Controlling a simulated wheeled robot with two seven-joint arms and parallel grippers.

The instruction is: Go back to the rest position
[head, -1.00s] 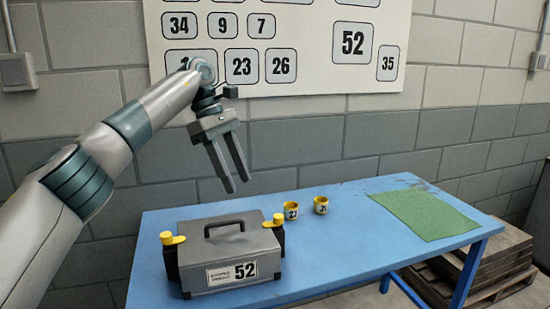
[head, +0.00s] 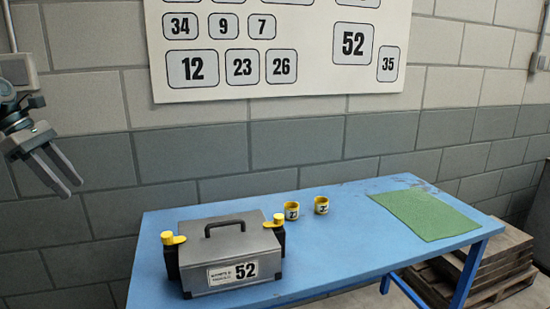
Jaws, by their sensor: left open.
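My left gripper (head: 62,176) hangs at the left edge of the head view, in front of the block wall. Its two fingers point down and to the right, stand apart, and hold nothing. It is well left of the table and touches nothing. Most of my left arm is out of the picture. My right gripper is not in view.
A blue table (head: 350,235) carries a grey case (head: 215,255) marked 52, with yellow-topped black latches at its sides. Two small yellow cups (head: 291,211) and a green mat (head: 424,213) lie farther right. A number board (head: 300,75) hangs behind; wooden pallets (head: 490,265) stand at right.

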